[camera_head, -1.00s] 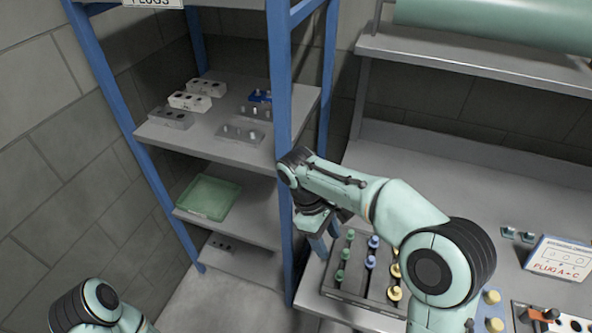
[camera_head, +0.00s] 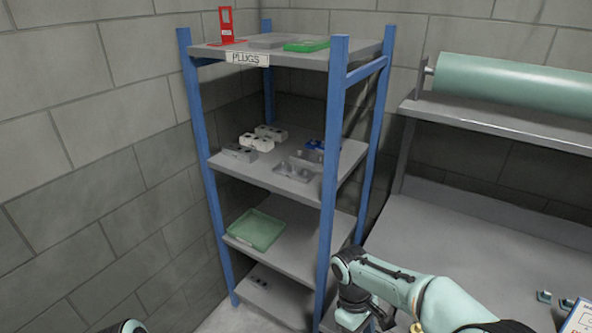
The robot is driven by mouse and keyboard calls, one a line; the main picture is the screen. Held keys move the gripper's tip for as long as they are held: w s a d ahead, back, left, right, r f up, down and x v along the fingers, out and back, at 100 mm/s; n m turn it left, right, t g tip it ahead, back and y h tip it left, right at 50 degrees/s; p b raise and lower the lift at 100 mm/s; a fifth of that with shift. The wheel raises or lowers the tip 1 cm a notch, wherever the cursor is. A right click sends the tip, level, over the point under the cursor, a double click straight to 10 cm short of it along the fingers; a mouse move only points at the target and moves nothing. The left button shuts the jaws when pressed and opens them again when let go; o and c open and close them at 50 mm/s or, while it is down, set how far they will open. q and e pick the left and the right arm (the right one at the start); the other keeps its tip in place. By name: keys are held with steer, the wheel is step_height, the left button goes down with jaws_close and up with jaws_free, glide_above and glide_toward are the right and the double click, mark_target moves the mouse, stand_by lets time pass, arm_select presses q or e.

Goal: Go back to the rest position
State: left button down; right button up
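My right arm comes in from the bottom right, bent in front of the workbench. My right gripper (camera_head: 362,318) hangs at the bottom edge, just right of the shelf's front post; its fingertips are not clear, and I see nothing held in it. Only a small dark and pale-green piece of my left arm shows at the bottom left edge. My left gripper is out of view.
A blue-post shelf unit (camera_head: 338,130) labelled PLUGS (camera_head: 248,58) stands left of the bench (camera_head: 430,240). It holds grey and white blocks, a green tray (camera_head: 255,230) and a red stand (camera_head: 226,24).

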steer(key=s+a+f+m+y, duration=0.2)
steer(key=s+f, duration=0.1)
steer(key=f, duration=0.7)
steer(key=s+a+f+m+y, duration=0.1)
steer(key=s+f+m+y, duration=0.15)
steer(key=f, duration=0.75)
steer(key=s+f+m+t+y, duration=0.1)
steer(key=s+f+m+t, duration=0.1)
steer(key=s+f+m, duration=0.6)
steer(key=s+f, duration=0.3)
steer(key=s, duration=0.2)
steer(key=shift+d+t, duration=0.35)
steer(key=shift+t, duration=0.05)
steer(key=shift+w+f+y, duration=0.1)
steer(key=shift+y, duration=0.15)
steer(key=shift+c, duration=1.1)
